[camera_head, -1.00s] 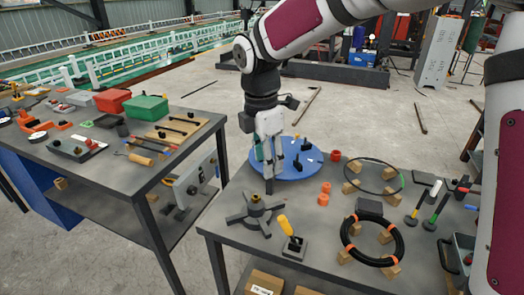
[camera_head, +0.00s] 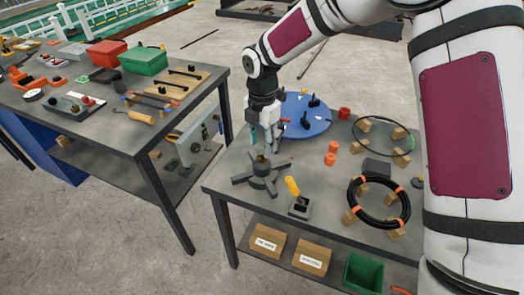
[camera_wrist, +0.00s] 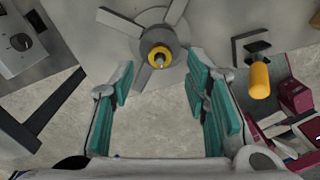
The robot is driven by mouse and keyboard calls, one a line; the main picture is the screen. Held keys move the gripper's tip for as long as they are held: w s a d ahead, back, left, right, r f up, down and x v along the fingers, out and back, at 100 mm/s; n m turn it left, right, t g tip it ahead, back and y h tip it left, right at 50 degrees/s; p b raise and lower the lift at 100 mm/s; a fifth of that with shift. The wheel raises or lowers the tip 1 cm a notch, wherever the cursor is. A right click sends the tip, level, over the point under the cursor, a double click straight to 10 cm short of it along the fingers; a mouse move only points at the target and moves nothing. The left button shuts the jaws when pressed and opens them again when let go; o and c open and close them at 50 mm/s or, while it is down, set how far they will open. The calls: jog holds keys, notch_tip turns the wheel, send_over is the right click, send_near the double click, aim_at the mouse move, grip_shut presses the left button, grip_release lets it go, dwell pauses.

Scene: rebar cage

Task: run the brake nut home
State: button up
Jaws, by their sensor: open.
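The brake nut seems to be the yellow ring (camera_wrist: 158,57) on a dark stand with several flat arms, ahead of my fingers in the wrist view. The stand (camera_head: 262,181) sits at the left part of the near table in the head view, its brassy top just below my fingers. My gripper (camera_head: 264,147) points down over it, and in the wrist view my gripper (camera_wrist: 160,92) shows two teal-padded fingers spread wide with nothing between them. The fingers look apart from the ring. The ring's thread is too small to make out.
A yellow-handled lever on a block (camera_head: 294,189) stands just right of the stand. A blue round board (camera_head: 303,121) lies behind my gripper. Orange cups (camera_head: 332,153) and a black coil (camera_head: 377,217) are farther right. A second table (camera_head: 110,105) is at left, across a gap.

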aim_at(262, 155)
jog(key=shift+f, duration=2.1)
grip_shut()
